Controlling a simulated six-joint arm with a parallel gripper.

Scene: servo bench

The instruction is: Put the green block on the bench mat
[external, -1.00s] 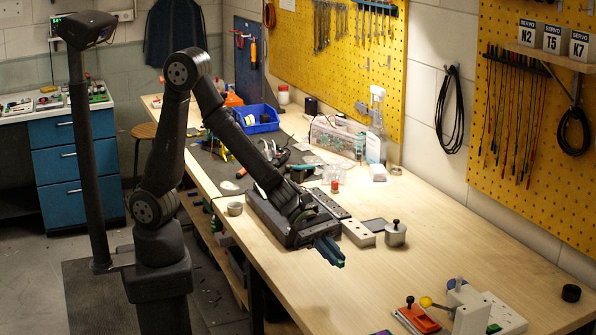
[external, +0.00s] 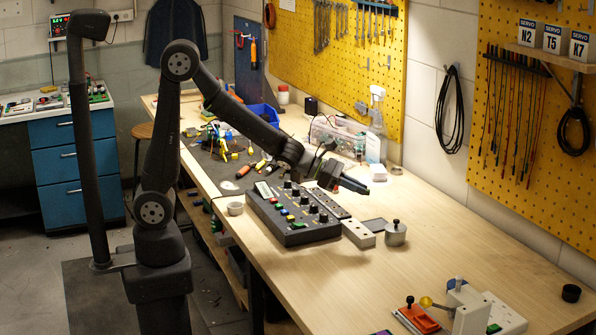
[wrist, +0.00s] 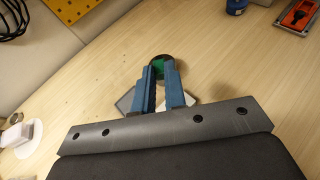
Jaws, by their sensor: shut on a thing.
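My gripper (external: 354,185) is raised above the bench, behind and over the power strips beside the button box. In the wrist view its two blue fingers (wrist: 160,72) are closed on the green block (wrist: 159,68), which shows as a small green patch between the tips. I cannot make out the block in the external view. The dark grey bench mat (external: 207,163) lies farther back on the bench, to the left of my gripper, with tools and small coloured items on it.
A lidded metal pot (external: 395,233) stands to the right. A clear case (external: 338,138) and spray bottle (external: 377,125) stand near the wall.

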